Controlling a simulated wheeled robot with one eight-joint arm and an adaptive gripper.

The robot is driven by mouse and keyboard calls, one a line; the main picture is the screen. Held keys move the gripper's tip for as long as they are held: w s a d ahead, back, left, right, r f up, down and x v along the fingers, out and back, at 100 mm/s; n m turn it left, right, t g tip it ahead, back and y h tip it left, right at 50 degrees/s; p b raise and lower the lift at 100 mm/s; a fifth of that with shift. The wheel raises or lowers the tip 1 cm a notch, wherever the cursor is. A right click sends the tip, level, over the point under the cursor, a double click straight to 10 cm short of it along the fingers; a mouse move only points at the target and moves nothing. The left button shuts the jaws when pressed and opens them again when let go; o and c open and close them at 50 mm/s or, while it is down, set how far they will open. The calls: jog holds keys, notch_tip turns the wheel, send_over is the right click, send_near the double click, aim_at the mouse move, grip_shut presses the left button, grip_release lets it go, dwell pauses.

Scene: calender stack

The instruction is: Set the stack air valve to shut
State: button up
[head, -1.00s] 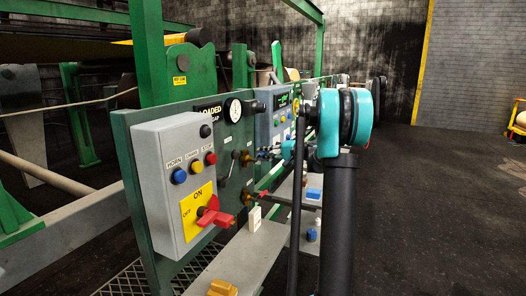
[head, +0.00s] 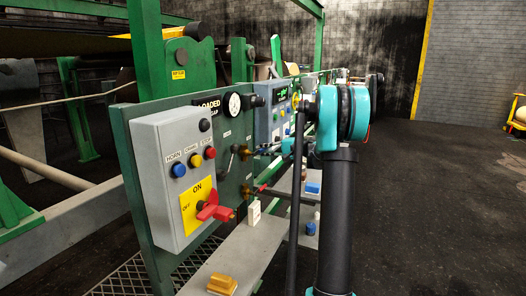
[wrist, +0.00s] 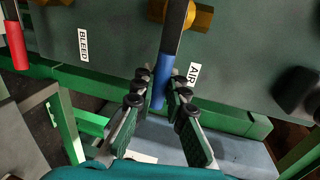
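The air valve's lever, with a dark shank and a blue grip (wrist: 162,82), hangs from a brass fitting (wrist: 201,17) beside the AIR label (wrist: 193,75) in the wrist view. It points down the picture and slightly left. My gripper (wrist: 158,80) has one finger on each side of the blue grip. The fingers are apart, with a small gap visible on the left side, so I see no firm hold. In the head view my arm stands in front of the panel, and my fingertips and the blue lever cannot be made out there.
A red lever (wrist: 16,45) hangs left of the BLEED label (wrist: 83,44). A dark knob (wrist: 298,92) sticks out at the right. In the head view, a grey switch box (head: 172,180) with a red rotary handle (head: 214,208) stands nearer. Open floor (head: 440,210) lies to the right.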

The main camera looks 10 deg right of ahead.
jog(key=o, duration=0.5)
jog(key=shift+d, duration=0.1)
jog(key=v, duration=1.2)
